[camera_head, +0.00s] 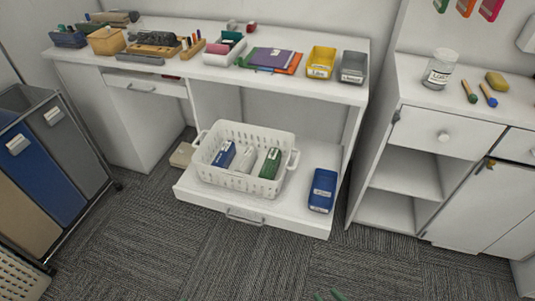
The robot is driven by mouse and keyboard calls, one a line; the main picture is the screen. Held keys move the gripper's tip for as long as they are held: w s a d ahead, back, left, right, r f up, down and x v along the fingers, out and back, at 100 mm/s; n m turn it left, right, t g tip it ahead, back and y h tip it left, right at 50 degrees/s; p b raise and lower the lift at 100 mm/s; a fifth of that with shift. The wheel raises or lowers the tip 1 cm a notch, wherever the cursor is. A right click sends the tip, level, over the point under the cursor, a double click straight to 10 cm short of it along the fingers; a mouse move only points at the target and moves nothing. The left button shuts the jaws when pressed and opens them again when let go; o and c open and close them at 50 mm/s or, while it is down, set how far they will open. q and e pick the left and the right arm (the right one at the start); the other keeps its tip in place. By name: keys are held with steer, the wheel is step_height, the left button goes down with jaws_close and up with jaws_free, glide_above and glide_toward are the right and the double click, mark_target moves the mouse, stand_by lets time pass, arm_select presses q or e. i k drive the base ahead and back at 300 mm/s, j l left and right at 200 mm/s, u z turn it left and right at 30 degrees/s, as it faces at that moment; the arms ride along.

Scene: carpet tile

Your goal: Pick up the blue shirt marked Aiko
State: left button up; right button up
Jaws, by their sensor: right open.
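A white slatted basket (208,174) stands on the low pulled-out shelf of the desk. In it are a blue folded item (223,156) with a white tag, a white-grey one (245,157) and a green one (270,163). Another blue item (322,188) with a pale label lies on the shelf right of the basket. The labels are too small to read, so I cannot tell which blue thing is marked Aiko. My right gripper (328,295) shows only two green fingertips at the bottom edge, apart and empty, well in front of the shelf. My left gripper is not in view.
The low shelf (250,209) juts out over the carpet. A wheeled sorter (58,165) stands at left, a white cabinet (430,140) at right. The desktop holds a yellow bin (321,62), a grey bin (353,67) and several other things. The carpet (215,265) in front is clear.

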mark_target(224, 158)
steer(key=i+j, duration=0.2)
steer(key=j, duration=0.15)
steer(key=i+j, duration=0.25)
steer(key=i+j+z, duration=0.1)
steer(key=j, duration=0.35)
steer(key=i+j, duration=0.5)
steer(key=j, duration=0.2)
steer(key=i+j, duration=0.25)
steer(key=i+j+z, duration=0.1)
steer(key=i+j, duration=0.15)
steer(key=i, duration=0.25)
